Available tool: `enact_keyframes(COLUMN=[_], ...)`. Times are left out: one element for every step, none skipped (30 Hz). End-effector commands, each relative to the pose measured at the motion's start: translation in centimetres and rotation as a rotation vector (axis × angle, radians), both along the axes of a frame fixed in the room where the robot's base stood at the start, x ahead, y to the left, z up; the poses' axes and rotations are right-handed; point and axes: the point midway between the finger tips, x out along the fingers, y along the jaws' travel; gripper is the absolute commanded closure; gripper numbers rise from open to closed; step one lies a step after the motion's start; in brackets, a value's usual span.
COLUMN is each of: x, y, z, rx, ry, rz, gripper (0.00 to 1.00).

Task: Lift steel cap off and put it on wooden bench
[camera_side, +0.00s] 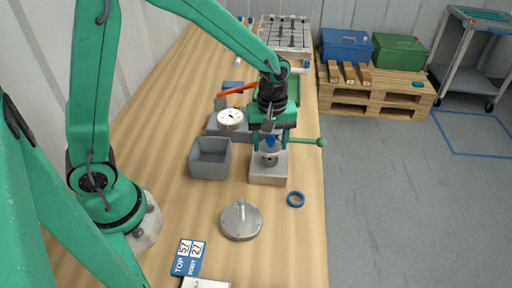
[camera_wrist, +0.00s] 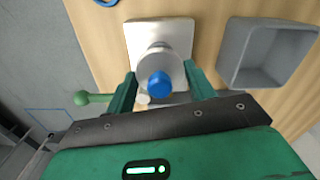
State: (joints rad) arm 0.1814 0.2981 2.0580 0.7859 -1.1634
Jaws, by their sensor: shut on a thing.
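A round steel cap (camera_side: 241,219) with an upright stem lies on the wooden bench (camera_side: 290,250), in front of the pale block (camera_side: 268,180) and apart from my gripper. My gripper (camera_side: 270,143) points down over that block, with its fingers closed on the sides of a blue-topped piece (camera_side: 270,141). In the wrist view the blue top (camera_wrist: 159,84) sits between my fingers (camera_wrist: 160,72), above a grey round body (camera_wrist: 155,62) on the pale block. Whether the piece touches the body below is hidden.
A grey open bin (camera_side: 209,158) stands left of the block, and a dial gauge (camera_side: 230,119) behind it. A green ball-ended lever (camera_side: 321,142) sticks out past that edge. A label card (camera_side: 187,258) lies in front.

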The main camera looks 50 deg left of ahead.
Motion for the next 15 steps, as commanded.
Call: enact_keyframes(x=[0.1, 0.0, -0.6, -1.0, -1.3, -1.8, -2.1, -2.5, -3.0, -3.4, -3.7, -4.2, -4.5, -4.9, -5.3], y=[0.0, -0.2, -0.9, -1.2, -1.6, -2.1, -2.6, -3.0, -3.5, -4.0, -4.4, -4.9, -5.3, -5.7, -6.1], z=[1.0, 1.4, 1.7, 2.0, 2.3, 2.7, 3.0, 3.4, 3.8, 4.1, 4.4, 4.9, 5.2, 5.4, 5.8], rx=[-0.002, -0.002, -0.001, -0.001, -0.001, -0.001, -0.001, -0.001, -0.001, -0.001, -0.001, -0.001, -0.002, -0.002, -0.001], ry=[-0.006, -0.006, -0.004, -0.003, -0.004, -0.005, -0.005, -0.005, -0.004, -0.005, -0.004, -0.004, -0.005, -0.005, -0.004], rz=[0.0, -0.002, -0.005, -0.006, -0.005, -0.006, -0.006, -0.006, -0.006, -0.006, -0.006, -0.006, -0.006, -0.006, -0.006], gripper=[0.74, 0.74, 0.74, 0.74, 0.74, 0.74, 0.74, 0.74, 0.74, 0.74, 0.74, 0.74, 0.74, 0.74, 0.74])
